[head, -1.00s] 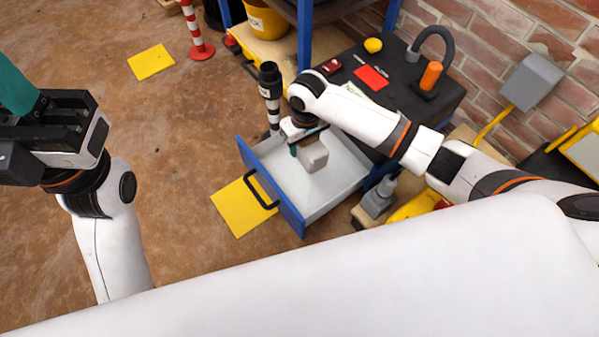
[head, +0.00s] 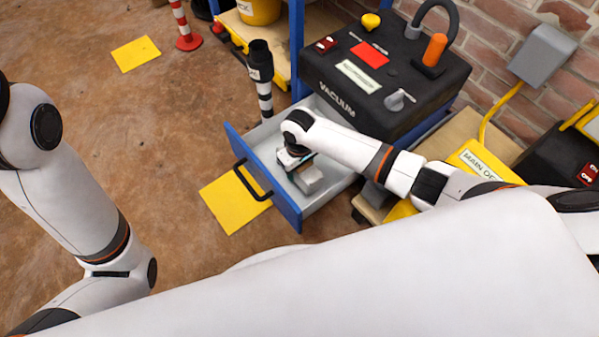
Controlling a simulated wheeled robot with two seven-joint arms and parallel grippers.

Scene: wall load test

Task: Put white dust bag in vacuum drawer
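The vacuum (head: 385,85) is a black box lettered VACUUM, with its blue-fronted drawer pulled out toward the lower left. The drawer (head: 330,205) has a pale grey inside and a black handle. The white dust bag (head: 311,180) is a small pale block inside the drawer's outline, near its middle. My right gripper (head: 300,168) is at the bag's upper left side, low over the drawer. Its wrist hides most of the fingers, so I cannot tell whether they grip the bag, or whether the bag touches the drawer floor. My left gripper is out of view; only its arm shows at the left.
A striped black-and-white post (head: 263,85) stands close behind the drawer. A yellow floor square (head: 232,205) lies under the drawer front. A blue-framed shelf with a yellow bucket (head: 260,10) is behind. Brick wall bounds the right.

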